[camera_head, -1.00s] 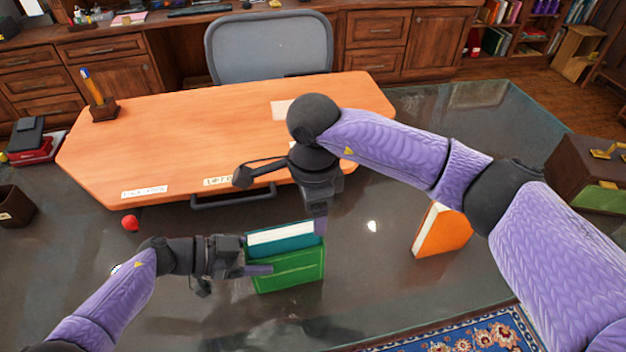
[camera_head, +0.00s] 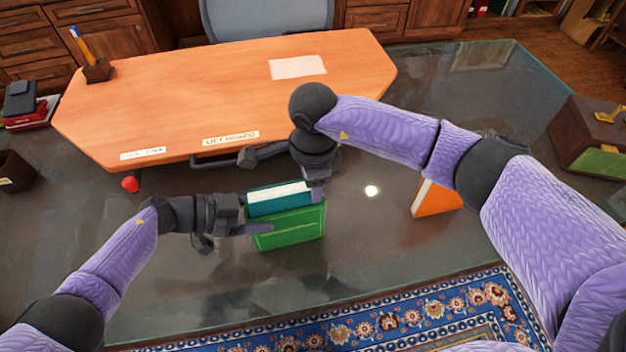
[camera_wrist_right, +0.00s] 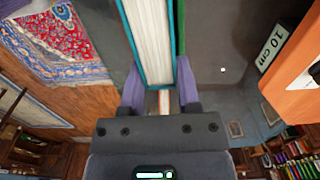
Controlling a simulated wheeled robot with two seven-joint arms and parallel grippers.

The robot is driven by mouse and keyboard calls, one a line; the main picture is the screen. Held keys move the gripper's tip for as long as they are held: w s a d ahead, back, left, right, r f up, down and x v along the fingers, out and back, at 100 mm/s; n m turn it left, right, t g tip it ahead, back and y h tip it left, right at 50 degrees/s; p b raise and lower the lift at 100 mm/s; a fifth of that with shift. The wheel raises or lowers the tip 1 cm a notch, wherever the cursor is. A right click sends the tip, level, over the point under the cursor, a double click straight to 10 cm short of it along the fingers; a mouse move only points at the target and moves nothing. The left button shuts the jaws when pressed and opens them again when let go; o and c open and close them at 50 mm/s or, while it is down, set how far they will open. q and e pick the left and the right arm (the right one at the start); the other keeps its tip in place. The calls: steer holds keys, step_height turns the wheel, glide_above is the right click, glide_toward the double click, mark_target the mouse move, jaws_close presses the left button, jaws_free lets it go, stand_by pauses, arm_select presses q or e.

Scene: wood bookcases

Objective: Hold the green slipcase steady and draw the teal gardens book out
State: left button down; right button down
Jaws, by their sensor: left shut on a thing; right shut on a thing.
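The green slipcase (camera_head: 292,231) stands on the dark glass-topped desk, in the middle of the head view. The teal gardens book (camera_head: 264,207), with white page edges, shows above and behind the slipcase's near green face. My left gripper (camera_head: 262,229) is shut on the slipcase at its left side. My right gripper (camera_head: 316,192) is shut on the book at its right end. In the right wrist view, the purple fingers of this gripper (camera_wrist_right: 161,95) flank the book's page block (camera_wrist_right: 150,40), with a green strip along its right side. How deep the book sits is hidden.
An orange book (camera_head: 436,199) stands to the right under my right arm. An orange wooden board (camera_head: 200,95) with paper labels lies behind the slipcase. A red ball (camera_head: 130,184) is at the left. A brown box (camera_head: 590,135) is at the far right. The glass front is clear.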

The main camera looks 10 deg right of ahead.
steer(key=shift+r, duration=0.1)
arm_select(q)
jaws_free()
arm_select(e)
step_height(320, 180, up, 15)
stand_by(2.4)
arm_select(q)
steer(key=shift+a, duration=0.1)
